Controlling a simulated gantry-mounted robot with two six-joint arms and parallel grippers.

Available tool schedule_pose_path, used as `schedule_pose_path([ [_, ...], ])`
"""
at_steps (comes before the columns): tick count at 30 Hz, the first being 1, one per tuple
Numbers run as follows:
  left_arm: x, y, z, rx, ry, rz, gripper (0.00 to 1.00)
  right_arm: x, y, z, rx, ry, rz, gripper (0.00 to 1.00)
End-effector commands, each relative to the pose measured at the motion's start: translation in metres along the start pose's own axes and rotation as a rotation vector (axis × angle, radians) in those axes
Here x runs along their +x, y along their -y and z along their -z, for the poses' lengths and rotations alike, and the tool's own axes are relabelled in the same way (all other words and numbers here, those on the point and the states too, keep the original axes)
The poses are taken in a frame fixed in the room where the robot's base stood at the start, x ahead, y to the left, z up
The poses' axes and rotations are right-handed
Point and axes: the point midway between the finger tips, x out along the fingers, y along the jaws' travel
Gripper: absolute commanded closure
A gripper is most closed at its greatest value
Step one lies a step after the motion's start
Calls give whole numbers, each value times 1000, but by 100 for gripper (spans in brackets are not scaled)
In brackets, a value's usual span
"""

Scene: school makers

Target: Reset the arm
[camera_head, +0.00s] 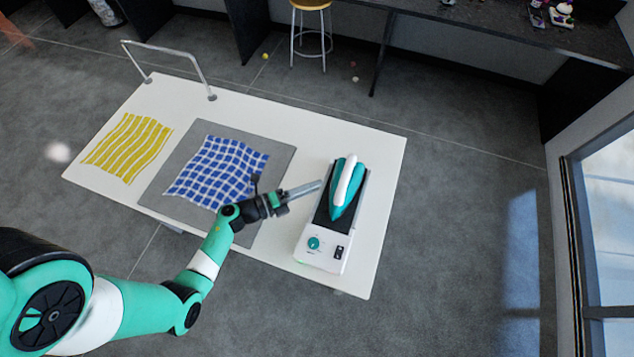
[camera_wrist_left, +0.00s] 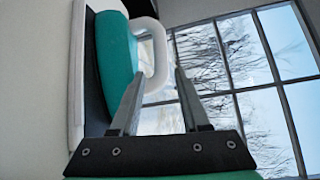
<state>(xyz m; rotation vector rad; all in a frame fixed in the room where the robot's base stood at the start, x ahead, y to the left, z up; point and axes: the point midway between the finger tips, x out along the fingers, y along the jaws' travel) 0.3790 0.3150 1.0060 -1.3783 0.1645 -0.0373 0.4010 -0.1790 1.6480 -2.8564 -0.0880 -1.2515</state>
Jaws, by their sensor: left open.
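My left gripper (camera_head: 318,186) is open and empty, its fingers pointing right toward the iron, over the white table (camera_head: 378,200). In the left wrist view its two fingers (camera_wrist_left: 158,82) stand apart, with the white iron handle (camera_wrist_left: 158,52) just beyond the tips. The teal and white iron (camera_head: 346,187) rests on a white and black base (camera_head: 320,254) with a teal knob at the right of the table. In the left wrist view the iron's teal body (camera_wrist_left: 116,52) shows. I cannot tell whether a finger touches the iron. My right gripper is not in view.
A blue checked cloth (camera_head: 217,172) lies on a grey mat (camera_head: 268,225) mid-table. A yellow striped cloth (camera_head: 128,147) lies at the left. A metal rail (camera_head: 172,52) stands at the back left edge. A stool (camera_head: 311,8) stands behind.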

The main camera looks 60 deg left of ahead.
Motion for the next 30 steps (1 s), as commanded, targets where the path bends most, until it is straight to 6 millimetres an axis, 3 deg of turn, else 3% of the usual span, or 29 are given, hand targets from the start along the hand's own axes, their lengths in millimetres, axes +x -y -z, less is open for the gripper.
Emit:
schedule_pose_path([
  [22, 4, 7, -6, 4, 13, 14, 54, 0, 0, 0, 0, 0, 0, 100],
  [26, 22, 50, -38, 7, 86, 105, 54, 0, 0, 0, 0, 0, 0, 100],
  [29, 41, 116, -75, -19, 179, 246, 54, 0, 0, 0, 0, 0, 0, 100],
  [30, 47, 148, -90, -44, 217, 317, 54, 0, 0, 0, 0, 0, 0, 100],
])
